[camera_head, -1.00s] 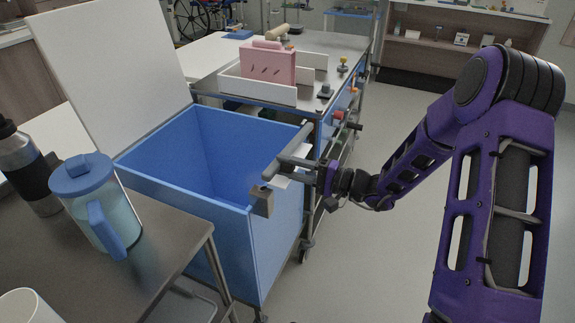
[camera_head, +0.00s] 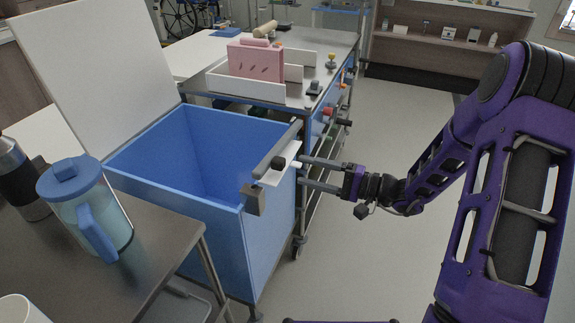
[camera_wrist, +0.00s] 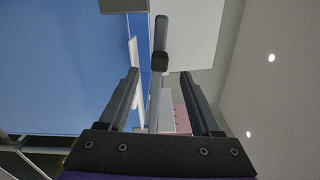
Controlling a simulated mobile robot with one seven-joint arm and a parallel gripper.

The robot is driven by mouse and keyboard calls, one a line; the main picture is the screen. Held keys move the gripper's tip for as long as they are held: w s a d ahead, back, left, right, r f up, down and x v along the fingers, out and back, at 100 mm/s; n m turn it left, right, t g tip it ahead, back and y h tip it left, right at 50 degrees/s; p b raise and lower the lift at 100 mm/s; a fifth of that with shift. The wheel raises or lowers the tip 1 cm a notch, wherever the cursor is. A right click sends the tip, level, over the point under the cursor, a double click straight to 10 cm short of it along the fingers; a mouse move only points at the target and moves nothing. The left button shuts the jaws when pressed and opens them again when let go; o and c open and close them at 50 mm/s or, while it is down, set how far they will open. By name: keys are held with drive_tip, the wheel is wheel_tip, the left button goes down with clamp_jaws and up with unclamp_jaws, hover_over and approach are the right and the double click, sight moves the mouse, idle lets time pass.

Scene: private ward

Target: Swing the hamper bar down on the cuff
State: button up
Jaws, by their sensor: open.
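The blue hamper (camera_head: 262,250) stands open beside a steel table. A grey bar (camera_head: 284,142) lies slanting at the top of its right side. A white plate (camera_head: 283,172) with a dark knob (camera_head: 278,162) is beside the bar. A grey block, possibly the cuff (camera_head: 252,199), is at the front corner near the bar's near end. My gripper (camera_head: 305,173) is open and empty right of the hamper, fingers pointing left at the plate. In the wrist view, a dark-ended grey piece (camera_wrist: 160,62) shows ahead between the spread fingers; whether it touches them I cannot tell.
The hamper's white lid (camera_head: 90,80) stands raised at the back. A jug (camera_head: 85,205) and a dark flask (camera_head: 22,180) stand on the steel table (camera_head: 165,235). A trolley with a pink box (camera_head: 255,60) is behind. The floor to the right is clear.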

sight(280, 159)
drive_tip(key=v, duration=0.9)
drive_tip(key=shift+s+d, duration=0.1)
drive_tip(key=shift+c, duration=0.2)
